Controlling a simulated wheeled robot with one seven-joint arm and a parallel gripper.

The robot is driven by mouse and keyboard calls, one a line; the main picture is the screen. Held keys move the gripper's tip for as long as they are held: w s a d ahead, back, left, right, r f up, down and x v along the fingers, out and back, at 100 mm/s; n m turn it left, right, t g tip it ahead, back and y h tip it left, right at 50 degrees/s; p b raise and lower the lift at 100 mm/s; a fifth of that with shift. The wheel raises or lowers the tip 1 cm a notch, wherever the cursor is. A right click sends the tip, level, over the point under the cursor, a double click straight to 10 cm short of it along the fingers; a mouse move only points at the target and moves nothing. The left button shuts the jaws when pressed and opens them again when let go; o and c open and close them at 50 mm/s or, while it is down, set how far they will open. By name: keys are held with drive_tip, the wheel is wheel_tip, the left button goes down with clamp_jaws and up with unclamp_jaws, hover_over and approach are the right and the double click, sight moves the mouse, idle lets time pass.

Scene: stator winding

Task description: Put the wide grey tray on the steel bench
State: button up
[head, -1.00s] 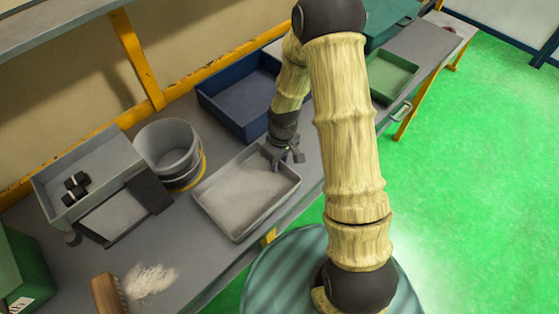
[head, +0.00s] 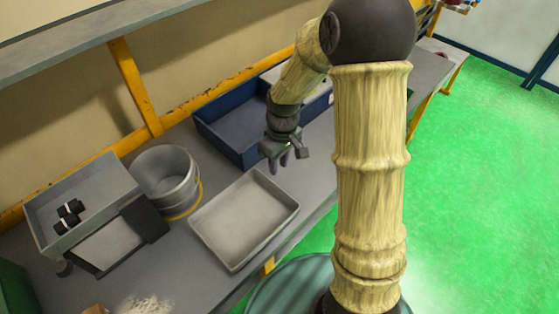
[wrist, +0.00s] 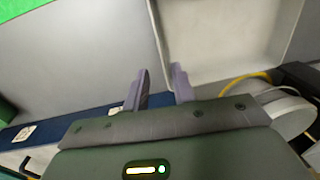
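The wide grey tray (head: 243,222) lies flat on the grey bench top (head: 205,262), near its front edge, right of a grey bucket. It is empty. My gripper (head: 280,162) is above the bench, just beyond the tray's far corner and apart from it. In the wrist view, the two fingers of my gripper (wrist: 160,85) stand apart with nothing between them. The tray (wrist: 225,45) shows there beyond the fingers, to the upper right, with bare bench (wrist: 75,55) to its left.
A blue bin (head: 222,128) stands behind my gripper. The grey bucket (head: 167,180) with a yellow band is left of the tray. A grey box (head: 85,190) holding black parts is farther left. A shelf (head: 70,30) runs above on yellow posts (head: 135,85).

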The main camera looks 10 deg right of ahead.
drive_tip(key=shift+r, duration=0.45)
drive_tip(key=s+d+r+m+t, duration=0.1)
drive_tip(key=s+d+r+m, duration=0.1)
drive_tip(key=s, duration=0.3)
drive_tip(key=s+d+r+m+t, duration=0.2)
drive_tip(key=s+r+m, duration=0.1)
drive_tip(key=s, duration=0.3)
drive_tip(key=shift+d+r+m+h, duration=0.3)
drive_tip(key=shift+d+m+h, duration=0.1)
drive_tip(key=shift+m, duration=0.5)
drive_tip(key=shift+w+d, duration=0.1)
